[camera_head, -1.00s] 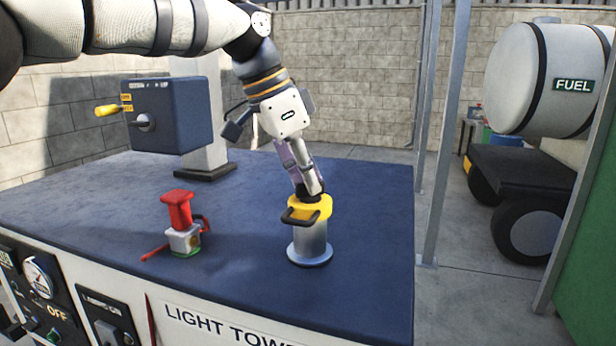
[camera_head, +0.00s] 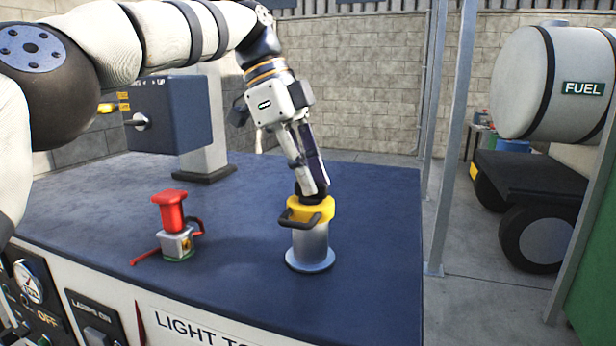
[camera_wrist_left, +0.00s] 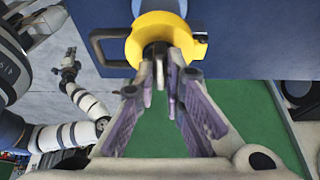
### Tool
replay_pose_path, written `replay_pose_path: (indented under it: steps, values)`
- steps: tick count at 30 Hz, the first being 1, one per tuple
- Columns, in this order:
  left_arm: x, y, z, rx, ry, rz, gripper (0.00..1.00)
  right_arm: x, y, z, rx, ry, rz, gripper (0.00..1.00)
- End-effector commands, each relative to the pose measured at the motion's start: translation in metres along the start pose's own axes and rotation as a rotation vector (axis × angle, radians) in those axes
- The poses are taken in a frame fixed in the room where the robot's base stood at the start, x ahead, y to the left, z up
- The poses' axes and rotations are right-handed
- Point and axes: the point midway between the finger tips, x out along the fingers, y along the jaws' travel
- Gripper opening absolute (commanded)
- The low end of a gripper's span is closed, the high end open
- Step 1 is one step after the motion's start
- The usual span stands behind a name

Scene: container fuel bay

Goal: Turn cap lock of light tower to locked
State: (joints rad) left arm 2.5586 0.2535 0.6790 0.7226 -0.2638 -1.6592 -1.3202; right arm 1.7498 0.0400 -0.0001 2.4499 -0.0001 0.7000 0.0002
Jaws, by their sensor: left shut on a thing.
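The yellow cap (camera_head: 325,207) sits on a grey metal filler neck (camera_head: 310,242) on the dark blue top of the light tower (camera_head: 375,235). A black loop handle (camera_head: 298,219) sticks out from the cap toward the front left. My left gripper (camera_head: 311,191) comes down on the cap from above, slightly tilted, shut on the cap's black knob. In the left wrist view the fingertips (camera_wrist_left: 158,62) close around the knob, and the yellow cap (camera_wrist_left: 157,28) shows behind them. The fingers hide part of the knob. My right gripper (camera_wrist_left: 68,64) seems to show small in the left wrist view.
A red-topped valve (camera_head: 172,215) with a red lever stands left of the neck. A dark blue box (camera_head: 175,115) and grey mast (camera_head: 203,150) stand behind. Grey posts (camera_head: 455,140) and a fuel tank (camera_head: 560,90) are at right.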

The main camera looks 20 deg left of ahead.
Motion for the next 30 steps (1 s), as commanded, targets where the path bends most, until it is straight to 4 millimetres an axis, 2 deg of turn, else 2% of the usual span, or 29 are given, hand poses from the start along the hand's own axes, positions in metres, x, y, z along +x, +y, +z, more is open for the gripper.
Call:
replay_pose_path:
  steps: [17, 18, 20, 30]
  values:
    - [-0.0003, 0.0001, -0.0003, 0.029, -0.002, 0.011, 0.00, 0.0016, 0.0000, 0.0010, -0.001, -0.004, 0.000, 0.00]
    - [-0.0003, 0.0001, -0.0003, 0.029, -0.002, 0.011, 0.14, 0.0016, 0.0000, 0.0010, -0.001, -0.004, 0.000, 0.00]
    - [-0.0002, 0.0001, -0.0002, 0.029, -0.002, 0.011, 0.28, 0.0016, 0.0000, 0.0009, -0.001, -0.004, 0.000, 0.00]
    - [-0.0001, 0.0000, -0.0001, 0.027, -0.002, 0.011, 0.30, 0.0016, 0.0001, 0.0009, -0.001, -0.005, 0.001, 0.00]
